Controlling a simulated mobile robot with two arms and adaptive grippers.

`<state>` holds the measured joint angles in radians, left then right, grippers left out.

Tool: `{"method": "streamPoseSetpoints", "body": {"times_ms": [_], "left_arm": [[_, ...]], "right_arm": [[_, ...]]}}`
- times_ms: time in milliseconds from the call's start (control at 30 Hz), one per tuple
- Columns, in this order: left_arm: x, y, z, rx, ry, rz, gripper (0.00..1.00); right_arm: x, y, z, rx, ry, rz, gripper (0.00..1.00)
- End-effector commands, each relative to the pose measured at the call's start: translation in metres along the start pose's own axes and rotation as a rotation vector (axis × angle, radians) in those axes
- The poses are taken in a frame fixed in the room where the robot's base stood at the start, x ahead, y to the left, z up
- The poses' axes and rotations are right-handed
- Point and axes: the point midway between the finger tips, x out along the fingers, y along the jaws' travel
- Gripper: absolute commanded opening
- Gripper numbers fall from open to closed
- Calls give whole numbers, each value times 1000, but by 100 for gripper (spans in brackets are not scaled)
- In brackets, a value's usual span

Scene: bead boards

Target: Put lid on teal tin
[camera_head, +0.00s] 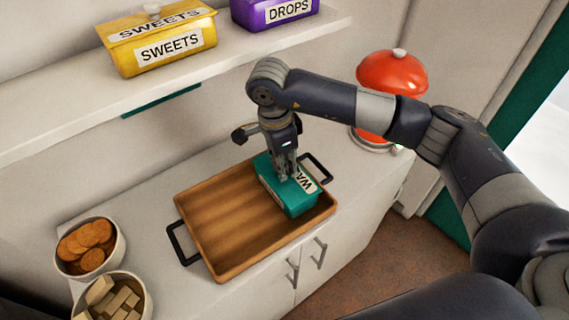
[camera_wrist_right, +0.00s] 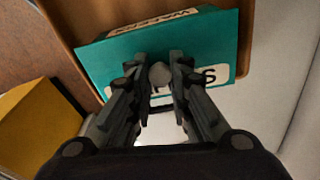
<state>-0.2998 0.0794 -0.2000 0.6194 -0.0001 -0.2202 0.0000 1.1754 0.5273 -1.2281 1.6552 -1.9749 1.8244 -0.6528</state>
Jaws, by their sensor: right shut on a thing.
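The teal tin (camera_head: 303,203) stands on the right part of the wooden tray, with a white label of which "WA" shows. A teal lid (camera_wrist_right: 150,55) with a round grey knob (camera_wrist_right: 160,73) shows in the right wrist view. My right gripper (camera_head: 286,178) points down over the tin and is shut on the lid's knob. The fingers stand on both sides of the knob. The lid is at the tin's top; I cannot tell whether it rests fully on the rim. My left gripper is not in view.
The wooden tray (camera_head: 222,225) has dark handles and a bare left part. Bowls of biscuits (camera_head: 65,268) and wafer pieces (camera_head: 143,281) stand at the left. A yellow SWEETS tin (camera_head: 190,60) and a purple DROPS tin (camera_head: 253,17) are on the shelf. A red domed thing (camera_head: 390,78) stands behind my arm.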

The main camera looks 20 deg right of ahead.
Motion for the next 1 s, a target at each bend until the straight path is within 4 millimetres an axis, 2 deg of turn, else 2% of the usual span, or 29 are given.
{"method": "streamPoseSetpoints", "body": {"times_ms": [933, 967, 1000], "left_arm": [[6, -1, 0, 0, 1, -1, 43], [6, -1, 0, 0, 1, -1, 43], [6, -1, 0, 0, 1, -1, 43]], "right_arm": [[0, 0, 0, 0, 0, 0, 0], [0, 0, 0, 0, 0, 0, 25], [0, 0, 0, 0, 0, 0, 34]]}}
